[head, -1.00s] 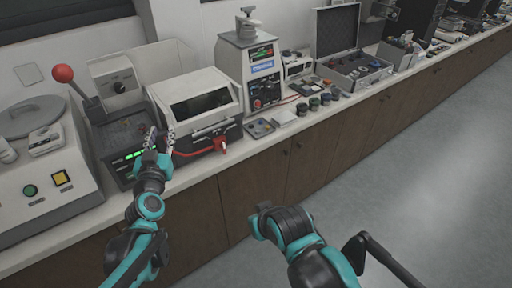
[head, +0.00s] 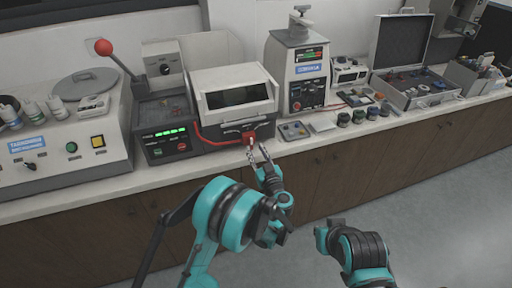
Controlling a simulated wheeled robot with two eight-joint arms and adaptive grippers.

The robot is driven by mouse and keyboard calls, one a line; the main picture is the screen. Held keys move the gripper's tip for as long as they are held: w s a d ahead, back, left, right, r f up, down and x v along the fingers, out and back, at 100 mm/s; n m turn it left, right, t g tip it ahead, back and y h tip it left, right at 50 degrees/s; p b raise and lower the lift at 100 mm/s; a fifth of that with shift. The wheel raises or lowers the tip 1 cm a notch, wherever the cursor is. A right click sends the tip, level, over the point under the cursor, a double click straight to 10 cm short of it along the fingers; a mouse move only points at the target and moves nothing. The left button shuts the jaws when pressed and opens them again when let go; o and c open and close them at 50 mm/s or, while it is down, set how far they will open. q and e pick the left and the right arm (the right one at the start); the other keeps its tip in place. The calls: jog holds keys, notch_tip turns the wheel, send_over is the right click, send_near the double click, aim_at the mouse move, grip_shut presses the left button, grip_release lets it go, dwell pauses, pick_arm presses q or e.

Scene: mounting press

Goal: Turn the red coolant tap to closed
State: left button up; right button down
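The red coolant tap (head: 249,137) sits low on the right front of the white-and-black machine with a windowed hood (head: 233,97). My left gripper (head: 259,156) is just below and in front of the tap, its two fingers pointing up towards it. The fingers are apart with nothing seen between them. I cannot tell whether a fingertip touches the tap. The tap's exact handle angle is too small to read. Of my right arm only dark and teal links show at the lower right; its gripper is not seen.
A black unit (head: 167,127) with green lights and a red-knobbed lever (head: 104,48) stands left of the machine. A white press (head: 297,72) stands to its right. A small tray (head: 294,131) and several dark jars lie near the counter's front edge. The floor in front is clear.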

aim_at(252, 142)
pick_arm(q)
jog(key=shift+b+x, duration=0.35)
jog(key=shift+x, duration=1.55)
grip_shut()
